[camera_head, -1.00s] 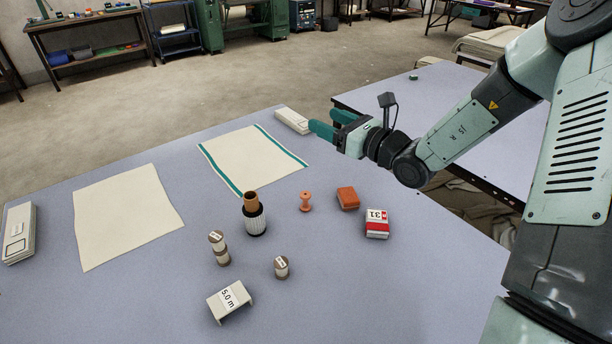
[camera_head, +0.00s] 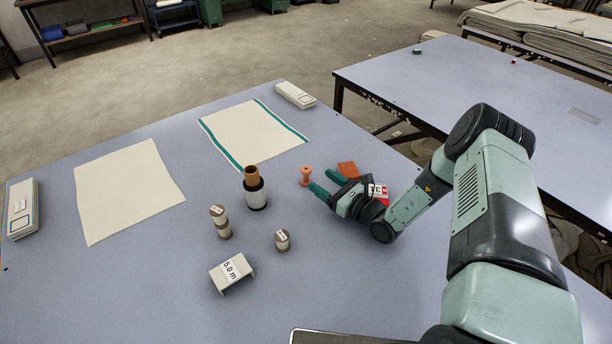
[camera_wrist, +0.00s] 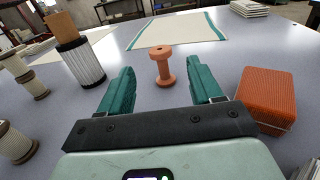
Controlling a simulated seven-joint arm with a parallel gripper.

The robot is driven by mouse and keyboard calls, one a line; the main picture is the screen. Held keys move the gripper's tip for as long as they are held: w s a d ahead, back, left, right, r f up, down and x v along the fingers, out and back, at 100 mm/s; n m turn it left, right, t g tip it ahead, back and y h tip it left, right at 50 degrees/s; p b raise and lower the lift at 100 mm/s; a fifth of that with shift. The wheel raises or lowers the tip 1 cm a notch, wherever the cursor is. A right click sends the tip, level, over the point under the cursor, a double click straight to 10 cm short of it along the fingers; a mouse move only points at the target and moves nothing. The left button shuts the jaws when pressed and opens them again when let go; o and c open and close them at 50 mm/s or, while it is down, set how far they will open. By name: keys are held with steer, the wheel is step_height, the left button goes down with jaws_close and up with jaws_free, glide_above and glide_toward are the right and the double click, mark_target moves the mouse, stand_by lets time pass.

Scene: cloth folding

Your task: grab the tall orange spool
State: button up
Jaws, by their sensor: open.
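The orange spool (camera_head: 305,176) stands upright on the table in the head view, near the front corner of the green-striped cloth. In the wrist view the spool (camera_wrist: 163,66) stands just beyond my gripper, centred in the gap between the two fingers. My gripper (camera_head: 318,182) is low over the table with green fingers pointing left toward the spool. In the wrist view my gripper (camera_wrist: 163,85) is open, with nothing between its fingers.
An orange block (camera_head: 348,170) lies right of my gripper, close to its right finger in the wrist view. A red-white box (camera_head: 379,192) is partly hidden by my gripper. A ribbed holder with a brown cone (camera_head: 254,190) and several thread spools (camera_head: 220,222) stand left.

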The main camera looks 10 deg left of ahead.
mark_target(307, 169)
steer(key=x, duration=0.7)
steer(key=shift+w+a+r, duration=0.1)
steer(key=shift+w+r, duration=0.05)
steer(key=shift+r, duration=0.05)
steer(key=c, duration=1)
